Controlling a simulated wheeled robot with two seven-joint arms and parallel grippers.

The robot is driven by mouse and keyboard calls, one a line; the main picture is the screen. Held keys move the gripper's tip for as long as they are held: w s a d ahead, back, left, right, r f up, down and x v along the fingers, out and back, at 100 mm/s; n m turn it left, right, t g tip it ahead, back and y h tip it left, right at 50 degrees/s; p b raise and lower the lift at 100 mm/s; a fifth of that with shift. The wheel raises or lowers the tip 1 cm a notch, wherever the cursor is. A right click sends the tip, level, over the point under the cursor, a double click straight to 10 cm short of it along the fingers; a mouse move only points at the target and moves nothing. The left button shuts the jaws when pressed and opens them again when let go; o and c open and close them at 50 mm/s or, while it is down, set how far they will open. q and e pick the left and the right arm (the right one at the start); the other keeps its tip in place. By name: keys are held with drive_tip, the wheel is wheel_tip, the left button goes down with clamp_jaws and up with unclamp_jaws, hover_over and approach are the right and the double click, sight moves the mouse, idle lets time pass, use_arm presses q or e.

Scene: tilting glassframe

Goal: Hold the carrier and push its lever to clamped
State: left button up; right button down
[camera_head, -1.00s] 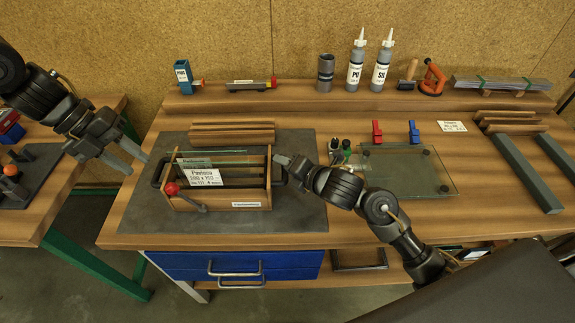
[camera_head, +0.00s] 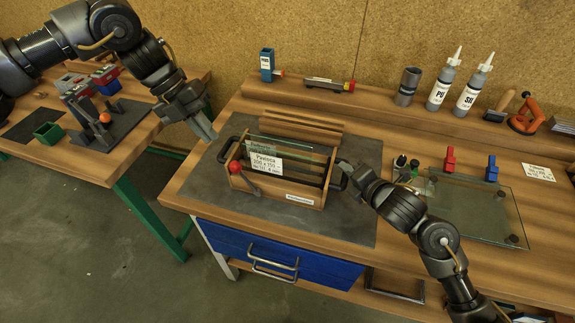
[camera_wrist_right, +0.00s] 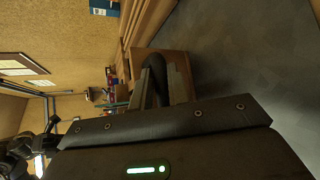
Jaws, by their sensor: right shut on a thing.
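The carrier (camera_head: 302,191) is a wooden box holding glass panes with a white label, upright on a dark grey mat. Its lever (camera_head: 247,182), with a red knob (camera_head: 235,167), is at the front left and leans up to the left. Black handles stick out at both ends. My right gripper (camera_head: 347,173) is shut on the right-hand handle (camera_head: 338,181); in the right wrist view its fingers lie around the dark handle (camera_wrist_right: 156,77). My left gripper (camera_head: 209,131) hangs above and left of the carrier, clear of the lever. Its fingers look apart, and nothing is between them.
The mat (camera_head: 330,226) has free room in front of the carrier. Right of it are small bottles (camera_head: 403,168) and a glass plate (camera_head: 470,210) with red and blue clamps. A back shelf holds bottles and tools. A second table (camera_head: 120,150) stands at the left.

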use_arm(q)
drive_tip(key=shift+f, duration=0.3)
clamp_jaws()
drive_tip(key=n+h, duration=0.5)
drive_tip(key=h, duration=0.2)
approach(246, 179)
drive_tip(key=f, duration=0.1)
drive_tip(key=s+f+t+h, duration=0.1)
drive_tip(key=s, duration=0.1)
drive_tip(key=s+f+n+t+h, duration=0.1)
drive_tip(key=s+f+t+h, duration=0.1)
drive_tip(key=shift+d+f, duration=0.2)
drive_tip(key=s+a+r+n+t, duration=0.1)
drive_tip(key=s+a+n+t, duration=0.2)
drive_tip(key=s+a+t, duration=0.4)
drive_tip(key=a+t, duration=0.1)
drive_tip(key=t, duration=0.2)
drive_tip(key=shift+s+a+r+n, duration=0.35)
drive_tip(key=shift+a+r+n, duration=0.05)
drive_tip(key=x, duration=1.4)
drive_tip(key=shift+w, duration=0.15)
drive_tip(key=shift+a, duration=0.1)
